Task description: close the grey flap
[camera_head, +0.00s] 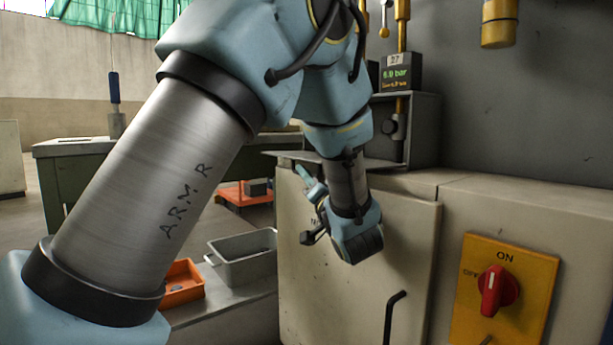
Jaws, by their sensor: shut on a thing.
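The grey flap (289,157) lies folded down and roughly level, sticking out to the left from the open grey box (424,130) on the cabinet. My arm crosses in front of it and hides much of its middle. My gripper (301,172) is below the flap's left end, reaching up to its edge from my wrist in front of the cabinet. It is shut on the flap's edge, though the contact is small and partly hidden. A brass pipe and a dark round knob show inside the box.
A cream cabinet (405,235) with a black handle (391,318) stands below the flap. A red rotary switch (494,291) on a yellow plate is at right. A grey bin (243,262) and an orange tray (181,284) sit on a low surface at left.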

